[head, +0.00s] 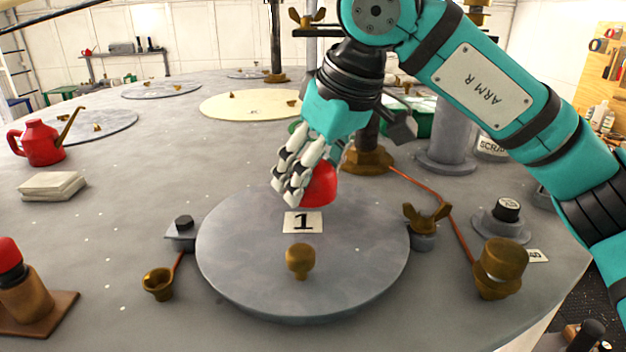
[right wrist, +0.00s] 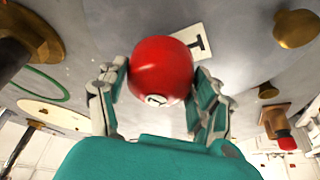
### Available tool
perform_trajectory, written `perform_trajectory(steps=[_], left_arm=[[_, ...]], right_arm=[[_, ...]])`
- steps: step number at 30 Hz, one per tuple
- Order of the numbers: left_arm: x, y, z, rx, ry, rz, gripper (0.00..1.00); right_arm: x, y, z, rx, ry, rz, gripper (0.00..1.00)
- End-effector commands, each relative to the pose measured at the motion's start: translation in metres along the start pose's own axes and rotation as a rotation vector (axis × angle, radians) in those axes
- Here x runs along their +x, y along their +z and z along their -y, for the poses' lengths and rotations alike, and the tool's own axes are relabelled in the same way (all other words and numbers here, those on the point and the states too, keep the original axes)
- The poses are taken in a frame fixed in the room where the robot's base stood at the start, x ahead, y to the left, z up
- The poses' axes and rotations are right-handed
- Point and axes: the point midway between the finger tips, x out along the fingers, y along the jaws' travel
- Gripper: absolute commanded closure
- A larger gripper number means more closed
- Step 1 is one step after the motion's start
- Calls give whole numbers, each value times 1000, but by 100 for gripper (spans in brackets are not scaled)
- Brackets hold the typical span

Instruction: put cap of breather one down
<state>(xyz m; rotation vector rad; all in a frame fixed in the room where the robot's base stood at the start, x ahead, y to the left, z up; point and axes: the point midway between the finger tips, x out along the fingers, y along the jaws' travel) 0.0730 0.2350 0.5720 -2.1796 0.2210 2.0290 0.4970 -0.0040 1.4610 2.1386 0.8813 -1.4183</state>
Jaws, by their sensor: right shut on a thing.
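My right gripper (head: 305,178) is shut on a round red cap (head: 323,186), its pale fingers around the sides. The right wrist view shows the cap (right wrist: 160,68) between both fingers, with a small white mark on it. The cap is over the far part of a round grey lid (head: 240,250), just behind the white label "1" (head: 303,222). I cannot tell whether it touches the lid. A dark pipe with a brass hexagonal base (head: 368,160) stands behind the gripper. My left gripper is not in view.
A brass knob (head: 300,260) stands on the lid's near part. A wing nut (head: 425,218) and a brass fitting (head: 498,268) are to the right. A red-topped post (head: 24,285), white pads (head: 52,187) and a red oil can (head: 40,143) are left.

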Motion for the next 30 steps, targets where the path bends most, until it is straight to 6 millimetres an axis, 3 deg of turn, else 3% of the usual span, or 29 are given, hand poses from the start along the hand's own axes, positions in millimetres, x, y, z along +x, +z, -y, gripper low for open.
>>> perform_trajectory(steps=[7,17,18,22,30], left_arm=[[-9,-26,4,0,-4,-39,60],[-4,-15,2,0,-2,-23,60],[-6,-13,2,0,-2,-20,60],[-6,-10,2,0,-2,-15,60],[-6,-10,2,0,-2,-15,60]], right_arm=[[21,9,0,-1,0,0,61],[26,11,0,0,0,0,61],[24,10,0,-1,0,0,29],[24,10,0,0,0,0,12],[24,10,0,0,0,0,10]])
